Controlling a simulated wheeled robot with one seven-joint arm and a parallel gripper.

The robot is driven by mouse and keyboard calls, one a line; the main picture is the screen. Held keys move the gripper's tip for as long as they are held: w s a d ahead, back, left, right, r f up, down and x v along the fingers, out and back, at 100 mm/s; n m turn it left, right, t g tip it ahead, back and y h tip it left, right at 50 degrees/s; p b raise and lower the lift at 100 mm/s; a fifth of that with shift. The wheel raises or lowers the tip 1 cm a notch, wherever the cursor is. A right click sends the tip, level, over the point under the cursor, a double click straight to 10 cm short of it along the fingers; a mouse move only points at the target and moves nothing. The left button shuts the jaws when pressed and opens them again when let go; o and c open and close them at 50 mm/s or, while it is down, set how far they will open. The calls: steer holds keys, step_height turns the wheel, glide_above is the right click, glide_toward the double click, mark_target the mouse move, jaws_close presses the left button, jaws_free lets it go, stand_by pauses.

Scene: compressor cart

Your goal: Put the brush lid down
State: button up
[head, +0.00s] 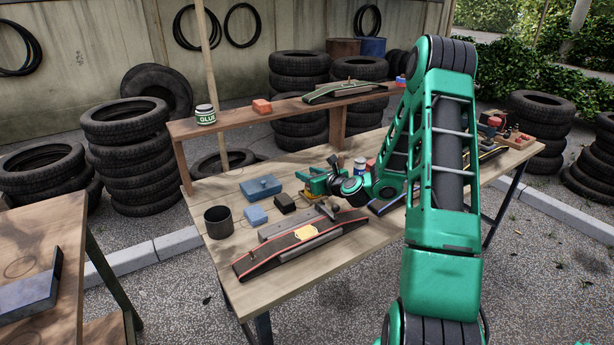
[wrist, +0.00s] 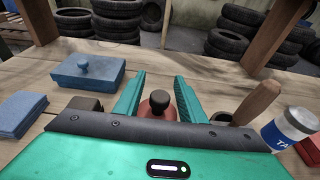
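A reddish thing with a black knob (wrist: 158,101) stands between my gripper's fingers in the wrist view; it may be the brush lid, but I cannot tell for sure. My gripper (wrist: 159,82) has its two green fingers apart, with gaps showing between them and the knob. The lower part of the reddish thing is hidden behind my gripper's body. In the head view my gripper (head: 312,181) is low over the workbench (head: 225,255), pointing left. A glue tin (head: 205,116) with a pale top stands on the raised shelf (head: 235,121).
A blue box with a knob (wrist: 87,72), a blue block (wrist: 17,115) and a dark block (wrist: 85,103) lie left of my gripper. A wooden handle (wrist: 260,101) and a blue-and-white can (wrist: 287,134) stand close on its right. A dark cup (head: 218,222) is at the bench's left end.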

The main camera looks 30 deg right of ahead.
steer(key=v, duration=1.2)
steer(key=shift+w+a, duration=0.1)
stand_by(0.4)
